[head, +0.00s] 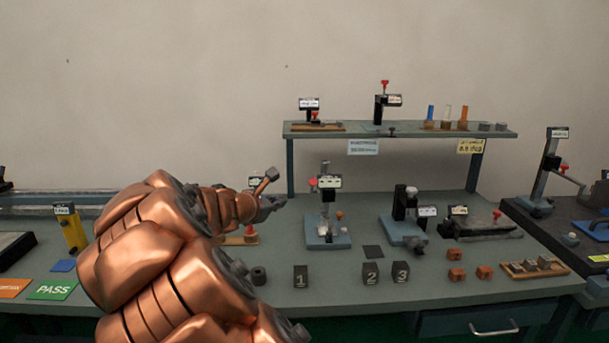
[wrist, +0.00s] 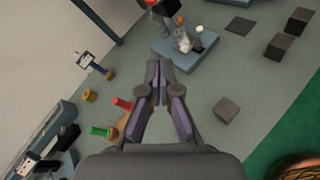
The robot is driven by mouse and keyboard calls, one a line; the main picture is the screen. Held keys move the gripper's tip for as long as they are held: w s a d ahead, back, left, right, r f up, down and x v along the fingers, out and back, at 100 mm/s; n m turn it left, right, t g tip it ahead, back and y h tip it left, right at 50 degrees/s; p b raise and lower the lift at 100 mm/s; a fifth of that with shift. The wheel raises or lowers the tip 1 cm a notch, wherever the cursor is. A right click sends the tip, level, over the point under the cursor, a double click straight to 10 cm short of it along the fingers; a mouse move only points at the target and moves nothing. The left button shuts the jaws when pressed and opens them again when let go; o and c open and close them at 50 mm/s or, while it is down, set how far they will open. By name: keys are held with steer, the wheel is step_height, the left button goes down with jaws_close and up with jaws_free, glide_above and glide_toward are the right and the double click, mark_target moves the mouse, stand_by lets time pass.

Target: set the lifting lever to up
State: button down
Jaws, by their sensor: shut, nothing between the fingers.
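No label is readable enough to tell which part is the lifting lever. In the head view a blue-based fixture (head: 328,240) with a grey upright stands mid-bench; a small red knob (head: 313,182) shows at its upper left. The same fixture appears near the top of the wrist view (wrist: 203,42). My gripper (head: 281,201) is shut and empty, left of this fixture and apart from it in the picture. In the wrist view its fingertips (wrist: 159,64) meet, pointing towards the fixture. A red-handled part (wrist: 122,103) and a green-topped part (wrist: 99,131) lie left of the fingers.
Number blocks 1 (head: 301,276), 2 (head: 370,273) and 3 (head: 400,272) stand in front. A raised shelf (head: 345,133) crosses behind. Another blue-based fixture (head: 405,234) stands to the right. My copper arm hides part of the bench's left side.

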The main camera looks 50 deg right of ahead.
steer(key=w+d+f+p, duration=0.1)
steer(key=d+p, duration=0.2)
steer(key=d, duration=1)
steer(key=shift+d+n, duration=0.25)
steer(key=shift+n, duration=0.05)
steer(key=shift+w+f, duration=0.1)
steer(key=shift+w+d+r+p, duration=0.3)
steer(key=shift+d+r+p, duration=0.45)
steer(key=shift+r, duration=0.1)
steer(key=shift+r, duration=0.1)
